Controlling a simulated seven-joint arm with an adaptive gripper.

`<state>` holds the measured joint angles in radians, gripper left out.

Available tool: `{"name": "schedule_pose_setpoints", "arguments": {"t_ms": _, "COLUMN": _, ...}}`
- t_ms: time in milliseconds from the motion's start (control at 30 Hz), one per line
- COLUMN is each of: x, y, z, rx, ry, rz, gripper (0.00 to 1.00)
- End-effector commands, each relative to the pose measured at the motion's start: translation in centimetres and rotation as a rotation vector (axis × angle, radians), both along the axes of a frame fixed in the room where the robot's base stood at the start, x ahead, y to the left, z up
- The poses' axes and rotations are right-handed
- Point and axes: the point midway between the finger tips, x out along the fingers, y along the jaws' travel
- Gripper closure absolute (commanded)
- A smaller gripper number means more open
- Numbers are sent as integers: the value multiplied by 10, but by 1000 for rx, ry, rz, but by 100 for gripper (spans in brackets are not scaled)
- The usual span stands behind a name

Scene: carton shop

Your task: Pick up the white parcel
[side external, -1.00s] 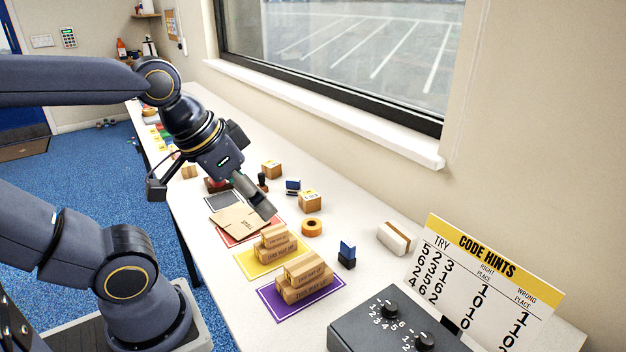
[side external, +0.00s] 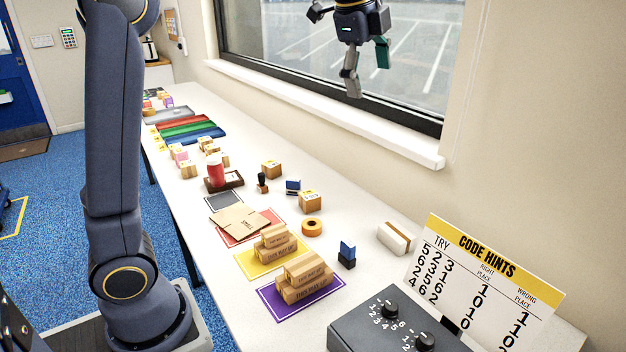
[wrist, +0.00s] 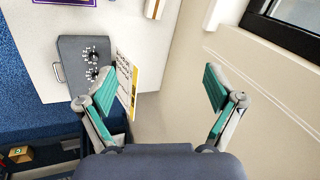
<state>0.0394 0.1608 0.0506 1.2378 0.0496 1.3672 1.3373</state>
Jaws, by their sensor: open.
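The white parcel (side external: 395,238) is a small white block with a brown band. It lies on the bench on the window side, just behind the code hints board. Part of it shows at the top edge of the wrist view (wrist: 152,8). My gripper (side external: 367,70) is open and empty, high above the bench in front of the window, well apart from the parcel. In the wrist view the two green-padded fingers (wrist: 160,88) are spread wide, with wall between them.
The code hints board (side external: 485,270) stands beside the parcel, and a grey dial box (side external: 385,325) is in front. A blue-topped block (side external: 347,254), an orange tape roll (side external: 312,228) and a purple mat (side external: 270,295) with wooden blocks are to its left. The window wall is close behind.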

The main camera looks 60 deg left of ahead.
Motion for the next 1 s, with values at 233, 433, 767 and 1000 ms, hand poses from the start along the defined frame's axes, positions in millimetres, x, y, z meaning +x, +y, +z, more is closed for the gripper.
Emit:
{"name": "schedule_pose_setpoints", "arguments": {"t_ms": 233, "x": 113, "y": -9, "z": -93, "rx": 120, "ry": 159, "rz": -233, "gripper": 8}}
{"name": "schedule_pose_setpoints", "arguments": {"t_ms": 433, "x": 157, "y": -18, "z": -199, "rx": 151, "ry": 274, "rz": -286, "gripper": 8}}
{"name": "schedule_pose_setpoints", "arguments": {"t_ms": 767, "x": 156, "y": -23, "z": -295, "rx": 151, "ry": 397, "rz": -304, "gripper": 8}}
{"name": "schedule_pose_setpoints", "arguments": {"t_ms": 1000, "x": 156, "y": -14, "z": -349, "rx": 151, "ry": 399, "rz": -302, "gripper": 8}}
